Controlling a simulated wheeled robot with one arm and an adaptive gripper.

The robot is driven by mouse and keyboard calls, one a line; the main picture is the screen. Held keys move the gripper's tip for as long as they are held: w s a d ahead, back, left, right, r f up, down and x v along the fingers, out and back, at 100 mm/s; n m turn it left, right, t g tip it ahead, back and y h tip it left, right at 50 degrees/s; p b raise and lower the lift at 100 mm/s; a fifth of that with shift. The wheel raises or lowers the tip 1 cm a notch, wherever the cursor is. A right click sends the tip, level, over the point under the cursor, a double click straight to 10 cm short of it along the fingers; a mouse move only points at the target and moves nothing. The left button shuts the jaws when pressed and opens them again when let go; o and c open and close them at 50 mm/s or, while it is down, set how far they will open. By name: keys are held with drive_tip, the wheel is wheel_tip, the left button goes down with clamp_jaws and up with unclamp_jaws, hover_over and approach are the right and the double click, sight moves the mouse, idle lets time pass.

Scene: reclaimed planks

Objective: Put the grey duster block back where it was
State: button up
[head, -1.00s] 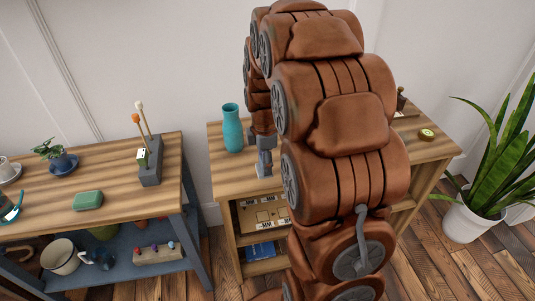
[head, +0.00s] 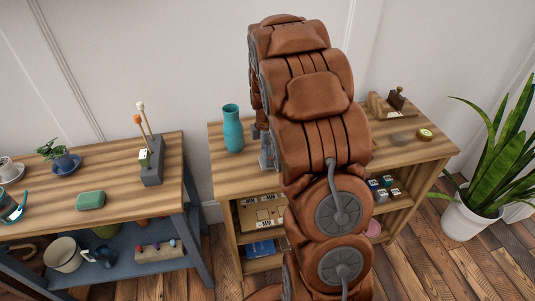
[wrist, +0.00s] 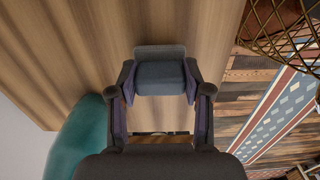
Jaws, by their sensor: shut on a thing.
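The grey duster block (wrist: 160,78) sits between the fingertips of my gripper (wrist: 160,88) in the wrist view. My gripper is shut on it. Under it is the wooden top of the right shelf unit (wrist: 85,45); I cannot tell whether the block touches that top. In the head view my arm hides most of the gripper and the block; only a grey sliver shows right of the teal vase (head: 233,128). The vase also shows at lower left in the wrist view (wrist: 80,140), close to the gripper's left side.
A potted plant (head: 485,185) stands at right.

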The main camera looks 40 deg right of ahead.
drive_tip(key=shift+f, duration=0.3)
drive_tip(key=shift+f, duration=0.15)
drive_tip(key=o, duration=1.2)
wheel_tip(320, 180, up, 12)
drive_tip(key=b, duration=0.2)
drive_tip(key=s+a+r+m, duration=0.3)
drive_tip(key=s+a+m, duration=0.4)
drive_tip(key=s+a, duration=0.7)
drive_tip(key=s+a+f+m+g, duration=0.1)
drive_tip(key=s+a+m, duration=0.2)
drive_tip(key=s, duration=0.5)
drive_tip(key=s+a+f+m, duration=0.2)
drive_tip(key=s+a+m, duration=0.1)
drive_tip(key=s, duration=0.5)
drive_tip(key=shift+s+a+f+g, duration=0.25)
drive_tip(key=shift+a+g, duration=0.15)
drive_tip(key=shift+a, duration=0.1)
